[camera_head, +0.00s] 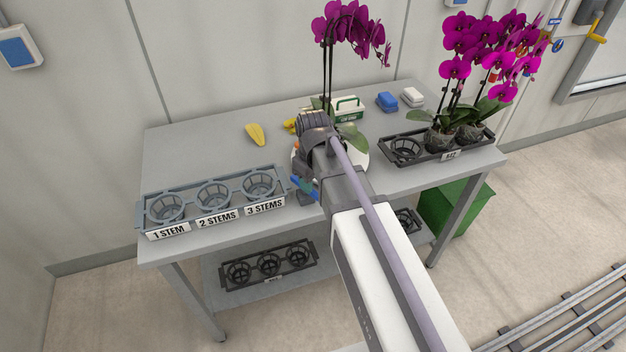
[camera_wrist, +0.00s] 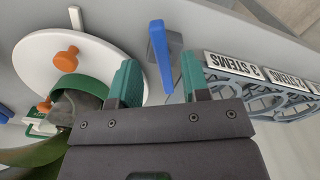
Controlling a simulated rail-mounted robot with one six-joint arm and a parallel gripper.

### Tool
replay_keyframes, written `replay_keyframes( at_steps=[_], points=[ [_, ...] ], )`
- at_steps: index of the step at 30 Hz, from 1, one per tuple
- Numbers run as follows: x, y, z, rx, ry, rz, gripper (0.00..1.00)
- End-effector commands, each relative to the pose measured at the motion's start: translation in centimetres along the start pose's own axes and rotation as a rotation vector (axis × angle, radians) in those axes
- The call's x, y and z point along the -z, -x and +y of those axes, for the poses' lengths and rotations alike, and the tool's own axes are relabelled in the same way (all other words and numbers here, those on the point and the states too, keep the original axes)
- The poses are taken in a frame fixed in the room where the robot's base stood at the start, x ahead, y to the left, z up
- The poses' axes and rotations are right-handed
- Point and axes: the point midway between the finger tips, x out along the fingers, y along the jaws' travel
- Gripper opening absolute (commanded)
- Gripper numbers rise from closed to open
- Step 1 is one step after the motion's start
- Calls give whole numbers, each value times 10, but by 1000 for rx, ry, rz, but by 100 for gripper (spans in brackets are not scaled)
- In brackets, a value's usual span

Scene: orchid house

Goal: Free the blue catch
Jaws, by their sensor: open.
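The blue catch (camera_wrist: 160,50) is a narrow blue lever on a grey base beside the rim of the round white plate (camera_wrist: 105,50), in the wrist view. My gripper (camera_wrist: 160,72) has its green fingers apart, one on each side of the catch's near end. I cannot tell whether either finger touches it. The white plate carries orange knobs (camera_wrist: 67,59) and is partly hidden by my gripper. In the head view my arm covers much of the plate, and a tall purple orchid (camera_head: 340,25) rises behind my wrist.
A grey rack (camera_head: 150,212) labelled 1 STEM, 2 STEMS and 3 STEMS stands left of my gripper, with empty cups. A black tray (camera_head: 408,165) with potted orchids stands right.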

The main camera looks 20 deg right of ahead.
Motion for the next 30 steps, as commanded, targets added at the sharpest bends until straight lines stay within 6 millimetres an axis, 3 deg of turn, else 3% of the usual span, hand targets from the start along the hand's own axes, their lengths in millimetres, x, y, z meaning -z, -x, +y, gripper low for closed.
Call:
replay_keyframes(
  at_steps=[1,3,8,22,25,26,30],
  points=[
    [0,26,0,0,0,0,43],
    [0,45,0,0,0,0,43],
    [0,72,0,0,0,0,43],
    [0,72,0,0,0,0,43],
    [-2,72,-1,0,-79,0,43],
    [-8,72,-4,0,-138,0,43],
    [-76,72,-44,-1,-472,-1,43]
  ],
)
